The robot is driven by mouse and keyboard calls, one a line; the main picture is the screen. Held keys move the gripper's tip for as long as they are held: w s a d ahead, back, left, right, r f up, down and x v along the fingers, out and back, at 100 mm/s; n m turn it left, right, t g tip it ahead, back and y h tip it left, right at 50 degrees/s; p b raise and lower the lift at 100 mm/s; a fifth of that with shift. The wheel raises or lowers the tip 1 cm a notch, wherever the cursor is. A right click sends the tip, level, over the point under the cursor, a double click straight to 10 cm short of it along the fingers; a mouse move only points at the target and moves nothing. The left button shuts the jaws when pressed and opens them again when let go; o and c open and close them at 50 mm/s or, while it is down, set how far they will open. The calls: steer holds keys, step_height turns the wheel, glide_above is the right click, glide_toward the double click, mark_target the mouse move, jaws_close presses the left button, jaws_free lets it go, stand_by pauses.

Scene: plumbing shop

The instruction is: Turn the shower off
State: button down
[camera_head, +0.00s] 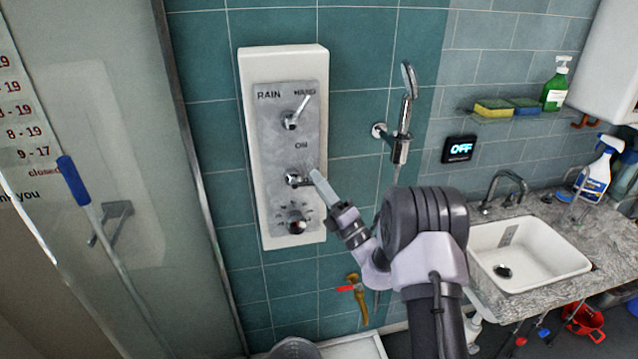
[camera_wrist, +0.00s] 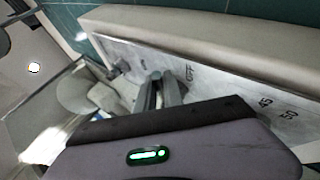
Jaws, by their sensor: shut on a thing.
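The shower control panel (camera_head: 268,150) is a grey plate on a white housing on the teal wall. Its top lever (camera_head: 297,113) sits by the words RAIN and HAND and tilts up to the right. The middle control (camera_head: 296,179) lies below the word ON. The bottom knob (camera_head: 295,222) has a marked dial. My gripper (camera_head: 318,178) is at the middle control, shut on its lever, which the fingers largely hide. In the wrist view, my gripper (camera_wrist: 160,88) is beside the panel's OFF label (camera_wrist: 189,73).
A hand shower (camera_head: 406,95) hangs on the wall to the right. A stone counter with a white sink (camera_head: 530,250) stands at the right. A glass screen and blue-ended pole (camera_head: 73,180) are at the left.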

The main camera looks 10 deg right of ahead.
steer(key=shift+f+m, duration=0.1)
steer(key=shift+m, duration=0.2)
steer(key=c, duration=1.5)
jaws_free()
